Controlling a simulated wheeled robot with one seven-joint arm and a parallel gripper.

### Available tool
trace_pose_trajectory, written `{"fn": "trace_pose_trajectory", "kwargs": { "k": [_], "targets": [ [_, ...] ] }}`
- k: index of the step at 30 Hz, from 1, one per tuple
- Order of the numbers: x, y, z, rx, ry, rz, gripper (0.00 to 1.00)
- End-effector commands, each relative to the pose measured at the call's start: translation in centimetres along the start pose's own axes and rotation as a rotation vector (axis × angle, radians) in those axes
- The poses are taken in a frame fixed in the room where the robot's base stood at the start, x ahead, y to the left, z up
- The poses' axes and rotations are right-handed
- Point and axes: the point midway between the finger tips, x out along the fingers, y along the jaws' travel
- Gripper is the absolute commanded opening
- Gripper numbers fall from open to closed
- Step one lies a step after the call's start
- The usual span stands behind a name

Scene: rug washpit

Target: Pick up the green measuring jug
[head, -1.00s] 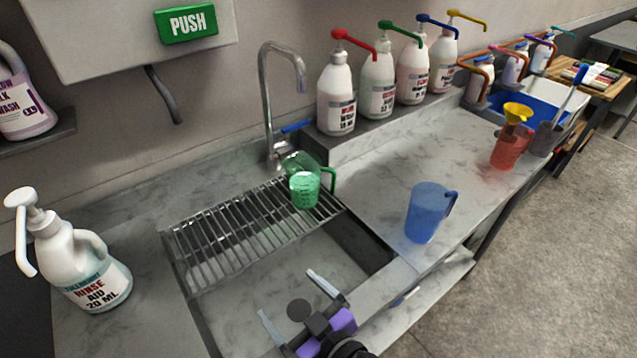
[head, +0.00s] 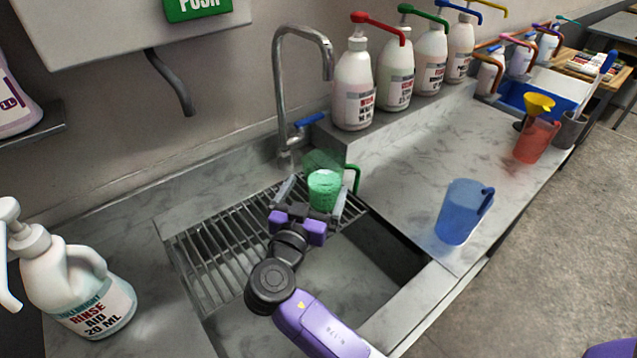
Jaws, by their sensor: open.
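The green measuring jug (head: 325,188) stands upright on the metal drain rack (head: 222,243) over the sink, below the tap. It is see-through green, with its handle on the right side. My gripper (head: 313,192) is open, with one finger to the left of the jug and the other at its lower right. The jug appears between or just beyond the fingertips; I cannot tell whether either finger touches it. The gripper body hides part of the rack and the jug's base.
The tap (head: 283,100) rises just behind the jug. A blue jug (head: 462,212) stands on the right counter, a red jug (head: 534,142) with a yellow funnel farther back. Pump bottles (head: 354,85) line the ledge. A rinse aid bottle (head: 75,290) stands at left.

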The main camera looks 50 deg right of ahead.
Motion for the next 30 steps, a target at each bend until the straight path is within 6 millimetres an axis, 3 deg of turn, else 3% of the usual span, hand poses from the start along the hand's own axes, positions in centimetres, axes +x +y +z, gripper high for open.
{"fn": "trace_pose_trajectory", "kwargs": {
  "k": [19, 28, 30],
  "targets": [
    [7.2, 0.2, -0.2, 0.003, 0.002, 0.008, 1.0],
    [7.8, 0.2, -0.1, 0.003, 0.001, 0.006, 1.0],
    [7.8, 0.1, -0.1, 0.003, 0.001, 0.006, 0.9]
  ]
}}
